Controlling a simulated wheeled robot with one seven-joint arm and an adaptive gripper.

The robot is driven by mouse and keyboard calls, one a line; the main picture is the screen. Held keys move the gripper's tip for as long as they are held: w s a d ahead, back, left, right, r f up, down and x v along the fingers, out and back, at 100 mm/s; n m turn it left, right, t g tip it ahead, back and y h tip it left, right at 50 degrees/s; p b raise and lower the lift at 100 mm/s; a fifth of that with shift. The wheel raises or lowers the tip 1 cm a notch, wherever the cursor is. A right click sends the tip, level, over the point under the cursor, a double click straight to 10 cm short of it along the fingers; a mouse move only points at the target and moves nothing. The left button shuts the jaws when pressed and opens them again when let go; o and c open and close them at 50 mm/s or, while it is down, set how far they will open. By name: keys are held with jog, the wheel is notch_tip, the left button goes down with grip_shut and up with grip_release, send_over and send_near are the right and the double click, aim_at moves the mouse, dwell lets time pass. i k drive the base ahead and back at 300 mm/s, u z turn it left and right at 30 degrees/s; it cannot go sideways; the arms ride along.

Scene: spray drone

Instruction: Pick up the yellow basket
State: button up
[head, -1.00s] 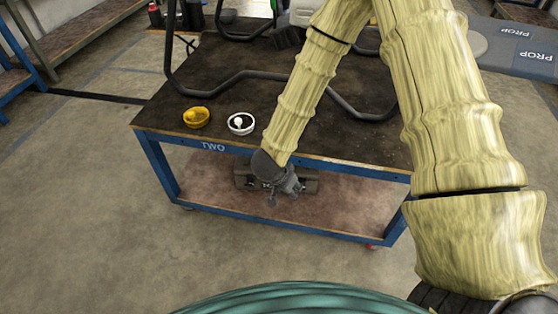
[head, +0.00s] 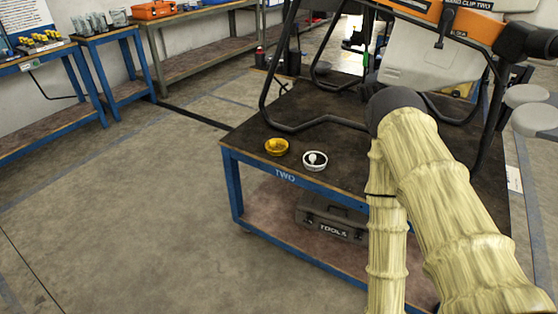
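The yellow basket (head: 276,147) is a small round bowl shape. It stands upright near the front left corner of the dark tabletop (head: 345,142) marked TWO. A similar white basket (head: 315,161) stands just to its right, with a small white thing inside. My arm comes in from the right, bends, and runs down past the table's front and out of the bottom of the view. My gripper is out of view, so whether it is open or shut does not show. Nothing touches the yellow basket.
The drone's black landing frame (head: 328,119) stands on the table behind the baskets. A grey toolbox (head: 333,217) sits on the lower shelf (head: 275,213). Blue benches (head: 88,57) line the left wall. The floor left of the table is clear.

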aim_at(276, 148)
jog(key=u, duration=1.2)
jog(key=i, duration=0.6)
jog(key=z, duration=0.5)
jog(key=i, duration=0.7)
jog(key=z, duration=0.7)
